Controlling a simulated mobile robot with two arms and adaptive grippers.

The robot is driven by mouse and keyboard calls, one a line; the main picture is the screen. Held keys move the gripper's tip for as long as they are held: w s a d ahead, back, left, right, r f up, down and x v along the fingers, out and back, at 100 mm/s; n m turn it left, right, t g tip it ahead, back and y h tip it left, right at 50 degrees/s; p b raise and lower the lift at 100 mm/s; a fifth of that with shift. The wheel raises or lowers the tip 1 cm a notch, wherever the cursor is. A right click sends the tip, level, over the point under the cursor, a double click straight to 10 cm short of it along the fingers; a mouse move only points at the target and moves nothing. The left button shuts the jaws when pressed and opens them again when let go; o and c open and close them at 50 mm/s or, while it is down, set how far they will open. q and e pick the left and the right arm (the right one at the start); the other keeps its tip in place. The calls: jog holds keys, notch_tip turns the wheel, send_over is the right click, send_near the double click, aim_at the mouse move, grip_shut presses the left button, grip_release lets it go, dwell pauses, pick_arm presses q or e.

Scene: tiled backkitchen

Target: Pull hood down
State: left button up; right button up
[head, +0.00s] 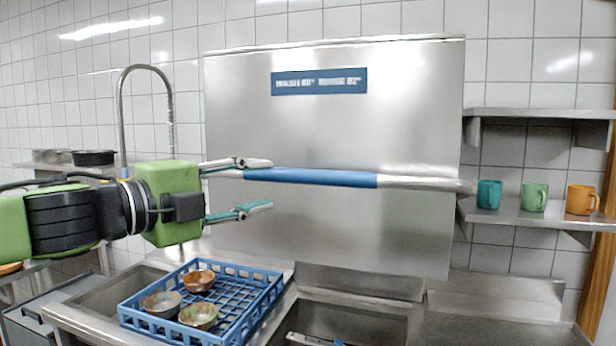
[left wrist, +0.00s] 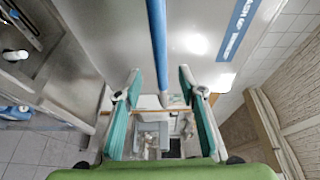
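The steel hood (head: 335,130) is a large box with a blue label (head: 319,81) in the head view; its lower edge hangs above the sink counter. A horizontal bar handle with a blue grip (head: 310,178) runs across its front. My left gripper (head: 271,184) is open at the left part of the handle, with one finger above and one below the bar in the picture. In the left wrist view the blue bar (left wrist: 157,40) runs down between the spread fingers (left wrist: 160,72), with no finger seen closed on it. My right gripper is not in view.
A blue rack (head: 135,320) with three bowls (head: 199,280) sits on the counter, below my left gripper. At the right, a steel shelf (head: 540,217) holds teal, green and orange mugs (head: 533,197). A tall curved faucet (head: 122,110) stands behind my left arm.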

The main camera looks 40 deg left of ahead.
aim_at(303, 177)
pick_arm(q)
jog(key=w+p, duration=0.1)
jog(key=w, duration=0.2)
jog(key=w+p, duration=0.2)
jog(key=w, duration=0.2)
jog(key=w+d+p, duration=0.1)
jog(key=w, duration=0.2)
jog(key=shift+w, duration=0.35)
jog(key=shift+w+f+p, duration=0.15)
jog(key=shift+w+p, duration=0.8)
jog(key=shift+w, duration=0.1)
grip_shut()
